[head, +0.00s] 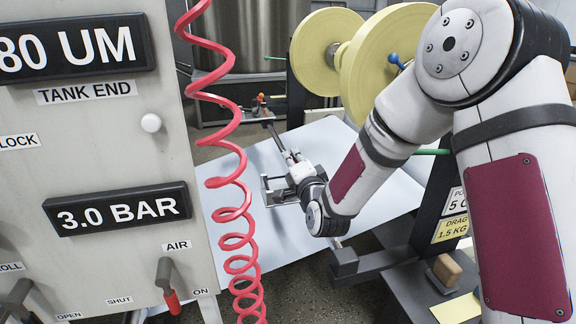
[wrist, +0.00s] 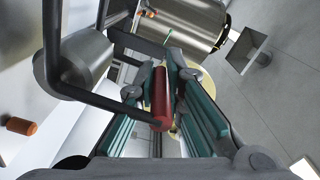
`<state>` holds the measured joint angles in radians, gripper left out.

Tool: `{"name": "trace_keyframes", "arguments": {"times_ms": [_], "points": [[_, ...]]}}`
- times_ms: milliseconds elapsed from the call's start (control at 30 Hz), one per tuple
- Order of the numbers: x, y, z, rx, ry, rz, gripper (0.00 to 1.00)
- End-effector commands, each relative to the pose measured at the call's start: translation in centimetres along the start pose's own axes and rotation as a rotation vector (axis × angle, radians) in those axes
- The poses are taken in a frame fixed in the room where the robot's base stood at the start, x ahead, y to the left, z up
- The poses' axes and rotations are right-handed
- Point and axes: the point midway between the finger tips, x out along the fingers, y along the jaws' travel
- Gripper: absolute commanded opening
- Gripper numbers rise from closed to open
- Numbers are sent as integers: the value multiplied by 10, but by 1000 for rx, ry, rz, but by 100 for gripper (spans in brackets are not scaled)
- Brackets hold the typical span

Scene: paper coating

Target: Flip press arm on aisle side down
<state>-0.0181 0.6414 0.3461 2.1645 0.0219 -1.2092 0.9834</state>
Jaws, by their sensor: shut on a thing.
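A red handle (wrist: 160,95) sits between the teal-padded fingers of my gripper (wrist: 163,88) in the wrist view, and the gripper is shut on it. A dark bent bar (wrist: 92,82), which looks like the press arm, runs up to the handle from the left. In the head view my gripper (head: 290,162) is over the pale sheet, near a dark metal bracket (head: 272,190). The handle is hidden there by the gripper, and I cannot tell the press arm's tilt from that view.
A control panel (head: 95,215) and a coiled red air hose (head: 232,190) stand close on the left. Yellow paper rolls (head: 385,60) are behind my arm. A steel roller (wrist: 78,62) lies beside the bar, with an orange knob (wrist: 20,126) at the left.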

Motion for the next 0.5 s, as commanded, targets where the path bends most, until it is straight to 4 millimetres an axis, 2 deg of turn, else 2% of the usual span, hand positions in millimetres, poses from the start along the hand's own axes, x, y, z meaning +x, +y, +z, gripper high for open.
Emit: {"name": "trace_keyframes", "arguments": {"times_ms": [200, 500], "points": [[0, 7, -2, 144, 0, -2, 0], [0, 7, -1, 197, -3, -3, 0]]}}
